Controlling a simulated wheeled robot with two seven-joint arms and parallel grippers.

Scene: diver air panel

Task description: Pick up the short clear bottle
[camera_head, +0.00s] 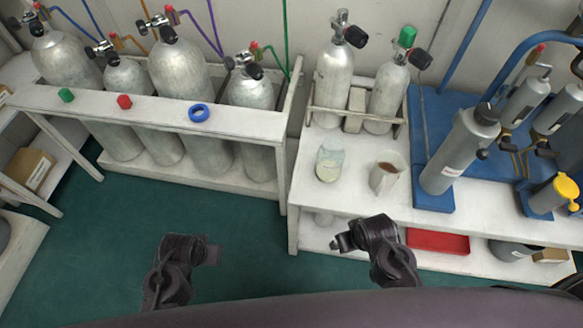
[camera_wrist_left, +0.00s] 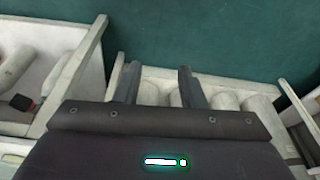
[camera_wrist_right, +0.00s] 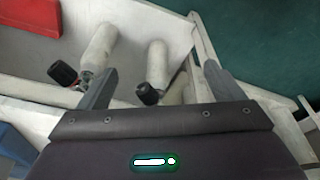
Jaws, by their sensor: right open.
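The short clear bottle (camera_head: 329,164) stands upright on the white bench top, left of a white jug (camera_head: 387,176) with brown contents. It looks see-through, with something pale in its lower part. I cannot make it out in either wrist view. My right gripper (camera_head: 341,242) is in front of the bench, nearer to me than the bottle and apart from it. Its fingers are spread and empty in the right wrist view (camera_wrist_right: 158,82). My left gripper (camera_head: 212,252) is over the green floor, left of the bench. Its fingers stand apart, empty, in the left wrist view (camera_wrist_left: 160,84).
Two grey cylinders (camera_head: 334,85) stand in a rack behind the bottle. A tall grey cylinder (camera_head: 461,150) stands on a blue base to the right. A red tray (camera_head: 438,241) is on the lower shelf. A white rack (camera_head: 150,112) holds several cylinders at left.

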